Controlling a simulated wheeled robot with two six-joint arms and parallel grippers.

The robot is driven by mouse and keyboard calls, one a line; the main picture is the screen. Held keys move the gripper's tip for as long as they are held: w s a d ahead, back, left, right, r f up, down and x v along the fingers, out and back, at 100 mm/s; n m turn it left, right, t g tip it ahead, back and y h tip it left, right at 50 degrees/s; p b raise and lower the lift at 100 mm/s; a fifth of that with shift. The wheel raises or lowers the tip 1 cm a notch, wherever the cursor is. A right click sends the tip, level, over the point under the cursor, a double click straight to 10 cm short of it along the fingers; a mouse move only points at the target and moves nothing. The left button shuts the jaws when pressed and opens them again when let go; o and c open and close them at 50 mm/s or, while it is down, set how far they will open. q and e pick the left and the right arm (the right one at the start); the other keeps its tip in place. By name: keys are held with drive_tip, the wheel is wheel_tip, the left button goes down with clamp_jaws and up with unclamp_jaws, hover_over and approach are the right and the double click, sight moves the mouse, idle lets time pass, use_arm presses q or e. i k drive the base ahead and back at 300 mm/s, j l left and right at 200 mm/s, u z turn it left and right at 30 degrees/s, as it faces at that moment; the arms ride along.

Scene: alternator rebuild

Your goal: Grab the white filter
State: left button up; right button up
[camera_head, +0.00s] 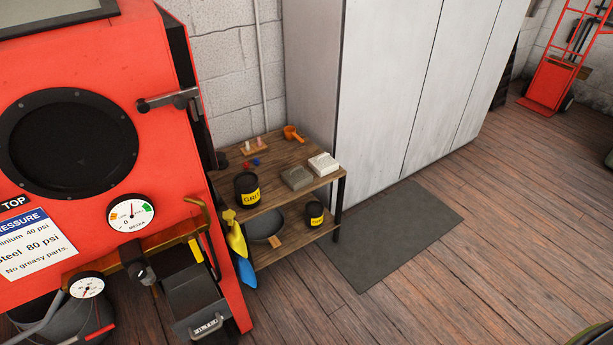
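A white block-shaped item (324,164), which looks like the white filter, lies on the top shelf of a small wooden shelf unit near its right front corner. A grey-beige block of similar shape (297,177) lies just to its left. Neither of my grippers shows in the head view.
The wooden shelf unit (285,155) also bears a black GRIT can (247,190), an orange scoop (292,133) and small red and blue pieces. Below are a bowl (264,226) and a smaller can (315,214). A red blasting cabinet (150,90) stands left; a grey mat (385,235) lies right.

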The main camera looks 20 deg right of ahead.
sight(323, 163)
drive_tip(key=i+l+z, duration=0.25)
drive_tip(key=l+z, duration=0.15)
drive_tip(key=i+l+z, duration=0.25)
drive_tip(key=z, duration=0.2)
drive_tip(key=i+l+z, duration=0.4)
drive_tip(key=i+z, duration=0.25)
drive_tip(key=z, duration=0.2)
drive_tip(key=i+z, duration=0.4)
drive_tip(key=i+l+u, duration=0.1)
drive_tip(key=i+u, duration=0.15)
drive_tip(key=i, duration=0.25)
drive_tip(key=i+l+u, duration=0.25)
drive_tip(key=i, duration=0.25)
drive_tip(key=i+l+u, duration=0.25)
drive_tip(key=i, duration=0.25)
